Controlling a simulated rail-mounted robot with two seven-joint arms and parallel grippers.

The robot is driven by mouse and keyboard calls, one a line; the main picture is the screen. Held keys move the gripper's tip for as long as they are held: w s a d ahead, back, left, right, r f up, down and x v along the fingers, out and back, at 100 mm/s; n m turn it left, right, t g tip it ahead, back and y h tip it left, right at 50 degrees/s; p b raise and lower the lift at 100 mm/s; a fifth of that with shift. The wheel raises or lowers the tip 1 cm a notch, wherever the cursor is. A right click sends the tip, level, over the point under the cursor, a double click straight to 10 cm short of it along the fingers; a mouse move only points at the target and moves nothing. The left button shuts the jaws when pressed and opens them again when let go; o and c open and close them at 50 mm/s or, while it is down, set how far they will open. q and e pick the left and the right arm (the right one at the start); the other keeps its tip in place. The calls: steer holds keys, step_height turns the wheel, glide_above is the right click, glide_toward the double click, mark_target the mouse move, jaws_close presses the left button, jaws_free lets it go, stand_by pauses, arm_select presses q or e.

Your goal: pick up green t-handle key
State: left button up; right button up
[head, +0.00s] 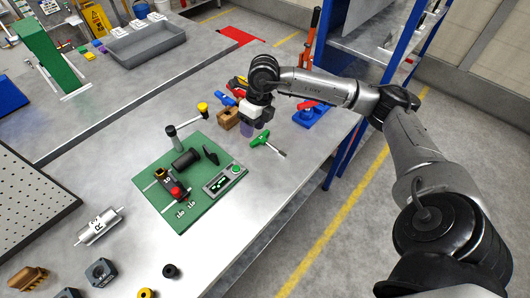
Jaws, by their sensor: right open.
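The green t-handle key (261,141) lies on the grey metal bench near its right edge. Its green handle is at the upper left and its shaft runs down to the right. My right gripper (247,129) comes in from the right and hangs beside the key, up and to the left of it in the picture. It is open and apart from the key. Its fingertips are small and partly hidden behind the wrist. My left gripper is not in view.
A green mat (212,216) with a small jib hoist, a black cylinder and a display box lies left of the key. A blue-and-red clamp (309,115) is to the right. The bench's right edge is close.

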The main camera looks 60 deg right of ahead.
steer(key=s+d+m+h+b, duration=0.1)
steer(key=d+h+b, duration=0.1)
steer(key=d, duration=0.4)
steer(key=g+b, duration=0.1)
glide_above(270, 145)
steer(key=shift+h, duration=0.3)
steer(key=f, duration=0.7)
steer(key=shift+w+f, duration=0.25)
steer(key=shift+f, duration=0.05)
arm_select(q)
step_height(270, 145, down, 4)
arm_select(e)
steer(key=shift+f, duration=0.45)
steer(key=f+b, duration=0.1)
steer(key=f, duration=0.3)
steer(key=shift+s+f, duration=0.15)
steer(key=shift+s, duration=0.05)
steer(key=shift+f, duration=0.4)
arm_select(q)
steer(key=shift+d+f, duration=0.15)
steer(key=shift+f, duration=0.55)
arm_select(e)
steer(key=shift+d, duration=0.1)
steer(key=shift+c, duration=0.2)
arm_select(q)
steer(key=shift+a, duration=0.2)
arm_select(e)
jaws_close()
